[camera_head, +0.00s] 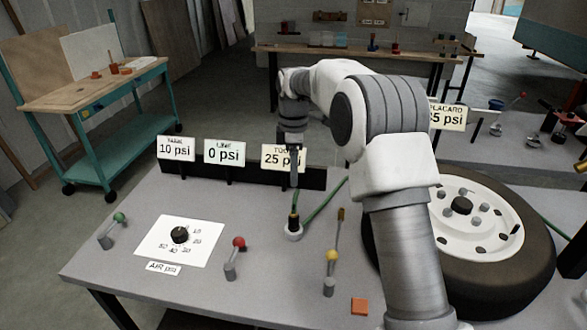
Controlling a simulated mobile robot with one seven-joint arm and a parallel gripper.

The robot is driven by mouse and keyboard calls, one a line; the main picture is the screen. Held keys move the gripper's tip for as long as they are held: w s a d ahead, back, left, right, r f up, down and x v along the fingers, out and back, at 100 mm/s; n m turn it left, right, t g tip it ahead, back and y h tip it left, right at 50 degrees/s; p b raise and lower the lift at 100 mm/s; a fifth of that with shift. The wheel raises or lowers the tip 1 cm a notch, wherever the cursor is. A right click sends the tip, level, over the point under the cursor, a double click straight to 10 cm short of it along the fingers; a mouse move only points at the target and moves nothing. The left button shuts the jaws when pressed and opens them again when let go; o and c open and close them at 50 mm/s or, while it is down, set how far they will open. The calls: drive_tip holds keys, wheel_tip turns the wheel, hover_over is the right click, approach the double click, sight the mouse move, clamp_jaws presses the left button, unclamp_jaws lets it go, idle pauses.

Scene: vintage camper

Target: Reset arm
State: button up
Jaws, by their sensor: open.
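My arm reaches up from the bottom right of the camera_head view and bends over to the left. My gripper (294,178) points down above the grey workbench (200,285), in front of the 25 psi sign (272,157). Its jaws are open, though the fingers look small and narrow here. I cannot tell whether the fingertips touch the fitting. My arm hides part of the wheel and the bench behind it.
A wheel with a tyre (505,285) lies at the right. Levers with green (119,217), red (239,243) and yellow (332,256) knobs stand on the bench around a dial (180,235). An orange block (360,306) lies near the front. Signs read 10 psi (176,149) and 0 psi (224,152).

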drive_tip(key=s+d+r+m+t, duration=0.1)
drive_tip(key=s+d+r+m, duration=0.3)
drive_tip(key=s+r, duration=0.35)
drive_tip(key=s+d+r+m+t, duration=0.2)
drive_tip(key=s+d+r+m, duration=0.2)
drive_tip(key=s+r, duration=0.4)
drive_tip(key=s+d+f+m+t, duration=0.1)
drive_tip(key=s+m, duration=0.3)
drive_tip(key=s, duration=0.6)
drive_tip(key=s+d+f+m+t, duration=0.1)
drive_tip(key=s+d+f+m, duration=0.1)
drive_tip(key=s+m, duration=0.3)
drive_tip(key=s+d, duration=0.1)
drive_tip(key=s, duration=0.3)
drive_tip(key=shift+s, duration=0.4)
drive_tip(key=shift+s+d+f+m+t, duration=0.2)
drive_tip(key=shift+s+m+t, duration=0.1)
drive_tip(key=shift+m, duration=0.1)
drive_tip(key=shift+c, duration=0.2)
drive_tip(key=shift+s+f, duration=0.1)
drive_tip(key=shift+c, duration=1.5)
drive_tip(key=shift+a, duration=0.2)
